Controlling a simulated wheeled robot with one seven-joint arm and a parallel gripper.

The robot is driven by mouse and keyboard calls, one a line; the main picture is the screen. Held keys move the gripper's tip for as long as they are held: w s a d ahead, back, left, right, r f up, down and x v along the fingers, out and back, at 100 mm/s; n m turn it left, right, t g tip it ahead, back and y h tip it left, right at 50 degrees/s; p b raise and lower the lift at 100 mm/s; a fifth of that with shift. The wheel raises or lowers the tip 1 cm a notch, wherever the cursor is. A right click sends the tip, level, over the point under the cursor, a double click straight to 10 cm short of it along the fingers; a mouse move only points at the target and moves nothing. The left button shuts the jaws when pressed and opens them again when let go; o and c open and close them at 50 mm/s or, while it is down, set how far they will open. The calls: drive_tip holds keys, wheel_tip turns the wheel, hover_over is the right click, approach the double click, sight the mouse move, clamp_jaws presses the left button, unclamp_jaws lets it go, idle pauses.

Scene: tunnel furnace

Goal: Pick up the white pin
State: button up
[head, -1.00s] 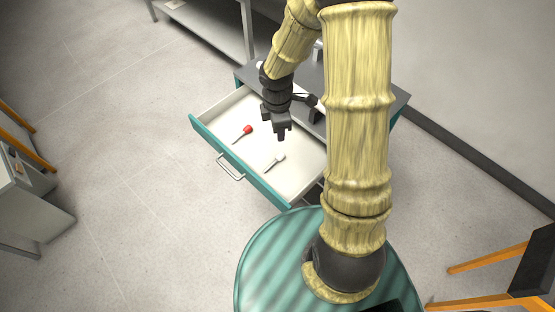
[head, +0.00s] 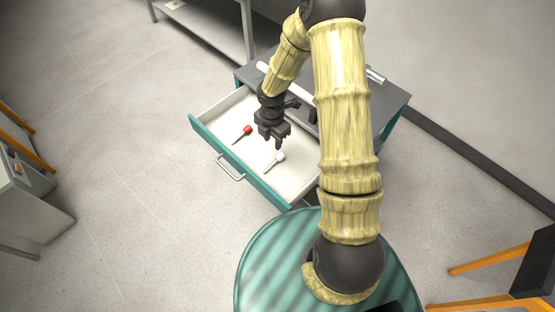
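The white pin (head: 279,157) has a round white head and a thin shaft pointing down-left. It lies in the open drawer (head: 222,151), toward its right part. The red pin (head: 246,131) lies further left in the same drawer. My gripper (head: 273,144) points down over the drawer, just above and slightly left of the white pin's head in the picture. Its two fingers look spread apart, with nothing seen between them. The exact height above the pin cannot be told.
The drawer has a teal front with a handle (head: 231,170) and belongs to a cabinet with a dark top (head: 385,98). A white bar (head: 290,84) lies on that top. A grey shelf (head: 205,25) stands behind.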

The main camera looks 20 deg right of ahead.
hover_over(274, 162)
drive_tip(key=f, duration=0.7)
drive_tip(key=shift+s+a+f, duration=0.1)
drive_tip(key=shift+a+f, duration=0.05)
drive_tip(key=shift+a, duration=0.05)
drive_tip(key=shift+f, duration=0.45)
drive_tip(key=shift+d+f+p, duration=0.15)
drive_tip(key=shift+f+p, duration=0.1)
drive_tip(key=shift+f, duration=1.05)
drive_tip(key=shift+d+f+p, duration=0.1)
drive_tip(key=shift+f+p, duration=0.1)
drive_tip(key=shift+f, duration=1.05)
clamp_jaws()
